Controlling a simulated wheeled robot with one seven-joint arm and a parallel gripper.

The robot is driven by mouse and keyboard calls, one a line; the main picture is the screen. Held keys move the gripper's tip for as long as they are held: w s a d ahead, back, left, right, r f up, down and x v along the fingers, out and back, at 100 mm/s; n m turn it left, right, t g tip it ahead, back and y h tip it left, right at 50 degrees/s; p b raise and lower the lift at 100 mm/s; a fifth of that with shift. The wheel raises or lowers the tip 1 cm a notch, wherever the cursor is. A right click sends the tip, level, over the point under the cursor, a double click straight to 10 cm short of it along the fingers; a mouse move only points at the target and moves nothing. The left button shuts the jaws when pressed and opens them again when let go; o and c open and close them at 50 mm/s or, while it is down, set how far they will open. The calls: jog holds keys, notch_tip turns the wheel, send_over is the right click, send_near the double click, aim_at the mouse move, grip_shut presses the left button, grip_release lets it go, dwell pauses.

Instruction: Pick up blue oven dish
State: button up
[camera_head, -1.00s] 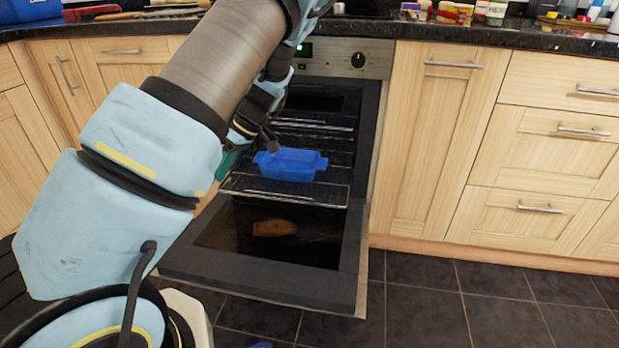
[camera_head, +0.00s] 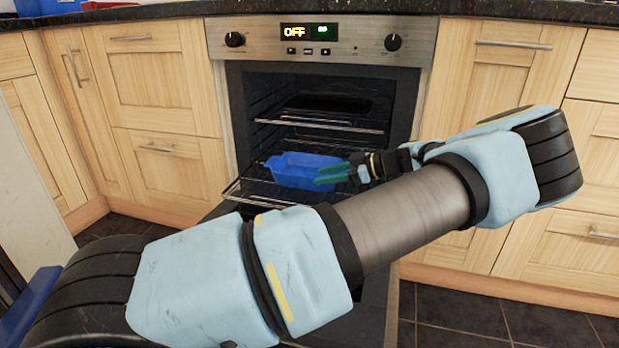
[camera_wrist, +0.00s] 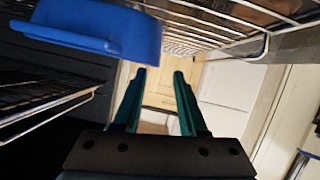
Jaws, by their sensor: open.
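The blue oven dish (camera_head: 290,168) sits upright on the pulled-out lower wire rack (camera_head: 262,198) of the open oven (camera_head: 320,80). My gripper (camera_head: 331,174), with green fingers, is open at the dish's right end, and its fingers overlap that end in the head view. In the wrist view the dish (camera_wrist: 95,28) is at the upper left, outside the gap between my fingers (camera_wrist: 160,74). The gap is empty. Whether a finger touches the dish I cannot tell.
The oven door (camera_head: 375,290) is folded down, mostly hidden under my arm. A second rack (camera_head: 320,127) is above and behind the dish. Wooden cupboards (camera_head: 160,90) flank the oven, with a dark counter (camera_head: 500,12) above. Dark floor tiles (camera_head: 450,310) are clear at the right.

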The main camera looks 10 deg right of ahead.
aim_at(308, 178)
jog(key=b+x, duration=0.2)
jog(key=x, duration=0.4)
jog(key=shift+w+d+f, duration=0.1)
jog(key=shift+w+d, duration=0.05)
jog(key=shift+w, duration=0.05)
grip_shut()
dwell(1.2)
